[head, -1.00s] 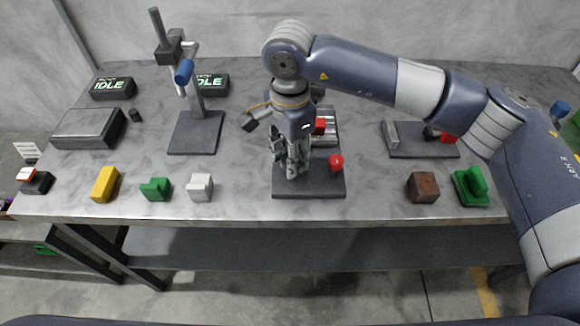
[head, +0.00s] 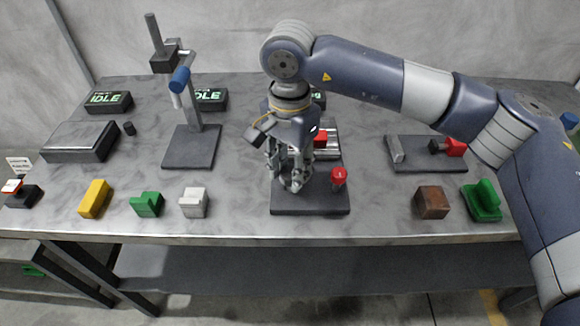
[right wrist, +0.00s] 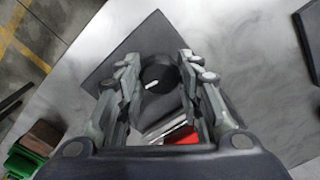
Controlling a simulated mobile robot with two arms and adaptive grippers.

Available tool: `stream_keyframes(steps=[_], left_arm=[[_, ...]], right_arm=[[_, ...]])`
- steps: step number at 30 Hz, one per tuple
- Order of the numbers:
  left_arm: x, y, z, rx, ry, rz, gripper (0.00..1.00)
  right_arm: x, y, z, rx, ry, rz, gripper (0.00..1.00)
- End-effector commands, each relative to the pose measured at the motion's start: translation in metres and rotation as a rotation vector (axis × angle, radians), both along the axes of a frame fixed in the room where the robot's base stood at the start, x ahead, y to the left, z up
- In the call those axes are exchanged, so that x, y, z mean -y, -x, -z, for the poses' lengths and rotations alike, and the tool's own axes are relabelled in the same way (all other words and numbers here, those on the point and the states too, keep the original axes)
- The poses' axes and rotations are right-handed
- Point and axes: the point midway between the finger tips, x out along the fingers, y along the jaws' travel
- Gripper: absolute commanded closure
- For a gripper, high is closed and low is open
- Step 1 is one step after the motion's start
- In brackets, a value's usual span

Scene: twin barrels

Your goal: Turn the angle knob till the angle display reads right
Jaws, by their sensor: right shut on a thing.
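My right gripper (head: 292,186) points down over the dark base plate (head: 310,208) of the middle fixture. In the right wrist view, a round black knob (right wrist: 158,74) with a white pointer mark sits between the fingertips of my right gripper (right wrist: 160,80), which are shut on it. In the head view my fingers hide the knob. A dark display (head: 319,99) behind my right wrist is mostly covered by the arm, so its reading cannot be made out. My left gripper is in neither view.
A red-topped post (head: 338,178) stands close right of my right gripper. Two displays at the back left read IDLE (head: 108,102) (head: 210,98). A stand with a blue handle (head: 180,79) is left. Several blocks, including a yellow one (head: 94,199), line the front edge.

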Motion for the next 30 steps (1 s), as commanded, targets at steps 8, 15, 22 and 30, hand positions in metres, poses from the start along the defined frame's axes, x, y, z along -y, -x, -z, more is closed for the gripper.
stream_keyframes(steps=[8, 15, 22, 30], left_arm=[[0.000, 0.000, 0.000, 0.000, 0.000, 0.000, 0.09], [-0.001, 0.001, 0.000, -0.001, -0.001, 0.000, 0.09], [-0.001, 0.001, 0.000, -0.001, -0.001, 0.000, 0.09], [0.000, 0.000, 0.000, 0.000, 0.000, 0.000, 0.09]], right_arm=[[-0.001, 0.000, -0.001, 0.000, -0.002, 0.000, 0.45], [0.000, 0.000, -0.001, 0.001, -0.001, 0.001, 0.45], [-0.001, -0.001, -0.022, 0.004, -0.002, 0.001, 0.45], [-0.001, 0.000, -0.080, 0.004, -0.002, 0.000, 0.45]])
